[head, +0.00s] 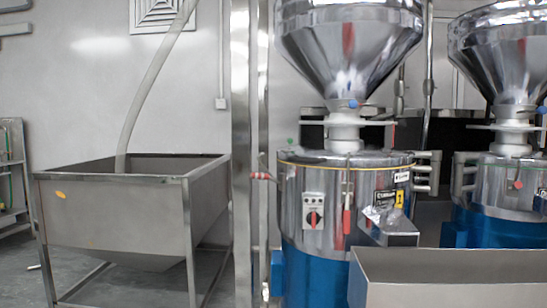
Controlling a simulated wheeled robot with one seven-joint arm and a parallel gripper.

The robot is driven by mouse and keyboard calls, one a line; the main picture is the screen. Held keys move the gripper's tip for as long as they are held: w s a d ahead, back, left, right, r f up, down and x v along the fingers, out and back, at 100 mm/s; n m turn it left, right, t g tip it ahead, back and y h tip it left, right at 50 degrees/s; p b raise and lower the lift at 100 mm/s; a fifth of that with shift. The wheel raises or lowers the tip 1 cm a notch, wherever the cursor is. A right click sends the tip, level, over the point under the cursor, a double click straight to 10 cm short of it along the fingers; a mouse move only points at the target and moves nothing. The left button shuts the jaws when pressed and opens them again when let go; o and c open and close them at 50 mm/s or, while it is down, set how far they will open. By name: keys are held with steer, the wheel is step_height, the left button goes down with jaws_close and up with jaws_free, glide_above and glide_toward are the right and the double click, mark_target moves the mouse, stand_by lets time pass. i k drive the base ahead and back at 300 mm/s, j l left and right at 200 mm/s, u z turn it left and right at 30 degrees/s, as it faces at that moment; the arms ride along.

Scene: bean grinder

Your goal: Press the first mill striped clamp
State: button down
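The first mill (330,190) stands right of centre, a steel drum with a blue base and a steel hopper (348,35) above it. A small red-and-white striped clamp handle (263,176) sticks out to the left from the drum's upper left side, just below the lid rim. It lies about level and passes in front of a thin steel post. Whether the clamp is latched is too small to tell. My gripper is not in view.
A second similar mill (500,190) stands at the right. A steel trough (450,278) fills the lower right front. A steel bin on legs (115,212) stands at the left, with a hose (150,80) entering it. A steel column (242,150) rises just left of the striped clamp.

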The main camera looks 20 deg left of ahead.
mark_target(261, 176)
steer(key=j+z, duration=0.2)
steer(key=j, duration=0.25)
steer(key=i+j+z, duration=0.2)
steer(key=j, duration=0.3)
steer(key=k+j+z, duration=0.2)
steer(key=j, duration=0.25)
steer(key=j+z, duration=0.2)
steer(key=j, duration=0.3)
steer(key=j+z, duration=0.2)
steer(key=j, duration=0.25)
steer(key=k+j+z, duration=0.2)
steer(key=j, duration=0.25)
steer(key=j+z, duration=0.2)
steer(key=j, duration=0.25)
steer(key=k+j+z, duration=0.2)
steer(key=j, duration=0.2)
